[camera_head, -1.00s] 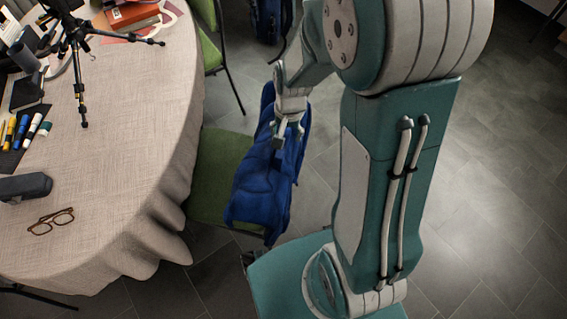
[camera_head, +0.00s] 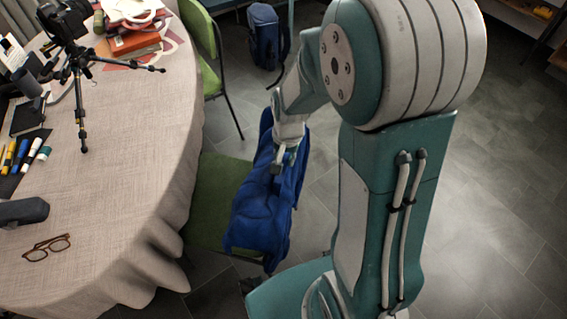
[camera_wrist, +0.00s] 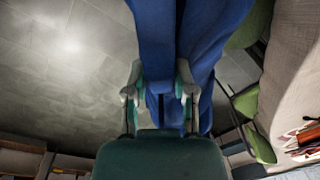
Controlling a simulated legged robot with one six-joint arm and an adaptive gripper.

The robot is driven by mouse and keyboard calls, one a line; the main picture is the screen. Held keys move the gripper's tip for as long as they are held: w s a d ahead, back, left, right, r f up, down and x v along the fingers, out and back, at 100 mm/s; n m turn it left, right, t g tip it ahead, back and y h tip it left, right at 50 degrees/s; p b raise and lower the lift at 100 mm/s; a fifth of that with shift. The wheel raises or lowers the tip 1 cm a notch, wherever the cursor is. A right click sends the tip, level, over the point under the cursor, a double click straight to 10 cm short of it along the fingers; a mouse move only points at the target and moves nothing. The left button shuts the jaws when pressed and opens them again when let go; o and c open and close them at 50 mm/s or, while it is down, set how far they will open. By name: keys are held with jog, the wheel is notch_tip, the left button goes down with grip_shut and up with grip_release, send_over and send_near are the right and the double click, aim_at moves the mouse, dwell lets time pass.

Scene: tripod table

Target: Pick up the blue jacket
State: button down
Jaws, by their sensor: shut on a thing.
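The blue jacket (camera_head: 262,208) hangs over the back of a green chair (camera_head: 213,208) beside the table. In the wrist view the jacket (camera_wrist: 195,40) fills the top middle, with folds running down past the fingers. My gripper (camera_head: 281,160) is at the jacket's upper part in the head view. In the wrist view my gripper (camera_wrist: 160,88) has a finger on each side of a strip of blue cloth and is shut on it. The chair back under the jacket is mostly hidden.
A round table (camera_head: 120,190) with a beige cloth stands at the left, holding a tripod (camera_head: 78,75), glasses (camera_head: 47,247) and markers. Another green chair (camera_head: 208,70) and a blue backpack (camera_head: 265,35) are farther back.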

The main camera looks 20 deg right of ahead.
aim_at(292, 176)
jog(key=shift+r, duration=0.4)
jog(key=shift+s+d, duration=0.3)
jog(key=shift+s, duration=0.6)
jog(key=shift+s+d, duration=0.3)
jog(key=shift+s, duration=0.55)
jog(key=shift+s+r, duration=0.1)
notch_tip(292, 176, up, 34)
jog(key=shift+f, duration=0.2)
dwell(0.6)
jog(key=shift+f, duration=0.1)
